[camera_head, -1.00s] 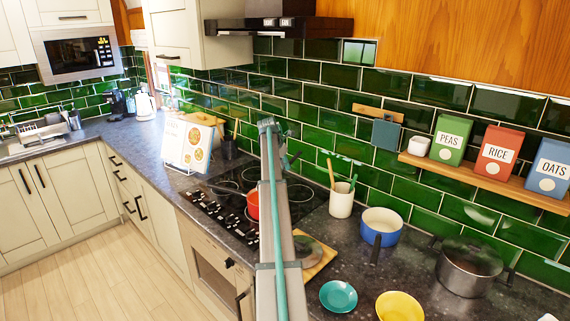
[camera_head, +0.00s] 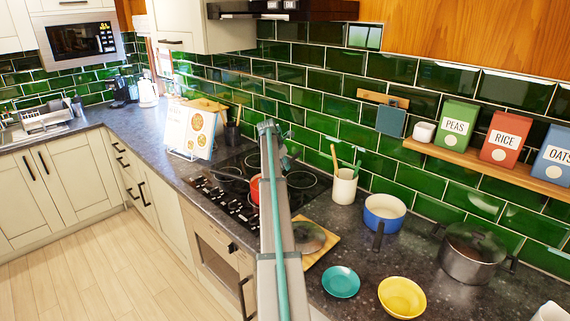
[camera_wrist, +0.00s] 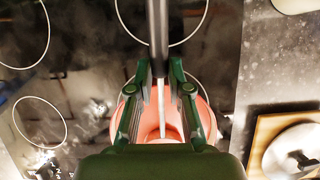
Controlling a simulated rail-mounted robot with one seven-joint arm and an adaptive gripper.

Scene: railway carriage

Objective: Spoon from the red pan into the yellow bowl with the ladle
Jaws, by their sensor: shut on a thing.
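The red pan (camera_head: 254,190) sits on the black hob, partly hidden behind my arm in the head view. In the wrist view its pinkish-red rim and inside (camera_wrist: 204,112) show beneath my gripper. My gripper (camera_wrist: 159,72) is shut on the ladle's handle (camera_wrist: 158,35), a dark rod between the green fingers. A paler part of the ladle runs down over the pan; its scoop cannot be made out. The yellow bowl (camera_head: 402,300) stands on the counter at the front right, apart from the pan. What the pan and bowl hold is not clear.
A teal dish (camera_head: 341,282) stands left of the yellow bowl. A lid lies on a wooden board (camera_head: 313,258) between hob and dish. Behind are a utensil crock (camera_head: 343,186), a blue pot (camera_head: 384,212) and a grey pot (camera_head: 468,262). A recipe stand (camera_head: 190,128) is beyond the hob.

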